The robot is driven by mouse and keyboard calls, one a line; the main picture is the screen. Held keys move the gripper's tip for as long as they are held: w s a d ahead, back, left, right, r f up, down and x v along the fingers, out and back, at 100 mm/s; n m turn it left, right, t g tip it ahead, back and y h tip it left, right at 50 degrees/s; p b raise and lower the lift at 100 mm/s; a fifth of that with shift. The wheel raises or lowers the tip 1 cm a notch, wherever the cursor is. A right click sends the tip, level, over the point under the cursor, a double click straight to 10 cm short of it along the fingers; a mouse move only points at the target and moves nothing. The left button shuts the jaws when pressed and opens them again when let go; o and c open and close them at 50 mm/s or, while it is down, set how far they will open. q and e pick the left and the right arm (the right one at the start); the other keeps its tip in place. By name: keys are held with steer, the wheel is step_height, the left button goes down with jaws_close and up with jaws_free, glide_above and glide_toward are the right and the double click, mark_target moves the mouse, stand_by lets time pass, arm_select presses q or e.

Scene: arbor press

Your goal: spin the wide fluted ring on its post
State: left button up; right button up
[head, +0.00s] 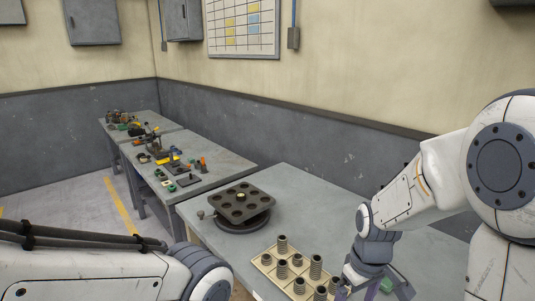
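Several dark ribbed cylinders, some tall like the ribbed one (316,268) and some short (282,269), stand upright on a tan board (262,262) at the front of the near bench. I cannot tell which is the wide fluted ring; its post is not distinct. My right gripper (358,290) points down at the board's right end, near a dark cylinder (334,285). Its fingertips run to the bottom edge of the view, so its opening and any contact are unclear. My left arm crosses the bottom left; its gripper is out of view.
A dark square plate with round holes (241,203) sits on a round base on the near bench (300,195), behind the board. A green item (386,285) lies beside my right gripper. Cluttered benches (215,165) continue at the back left. The bench's middle is clear.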

steer(key=s+a+r+n+b, duration=0.2)
steer(key=s+a, duration=1.2)
steer(key=s, duration=0.1)
steer(key=shift+s+a+r+n+y, duration=0.2)
steer(key=shift+a+r+n+y, duration=0.1)
steer(key=shift+a+n+y, duration=0.1)
steer(key=shift+s, duration=0.4)
steer(key=shift+c, duration=0.3)
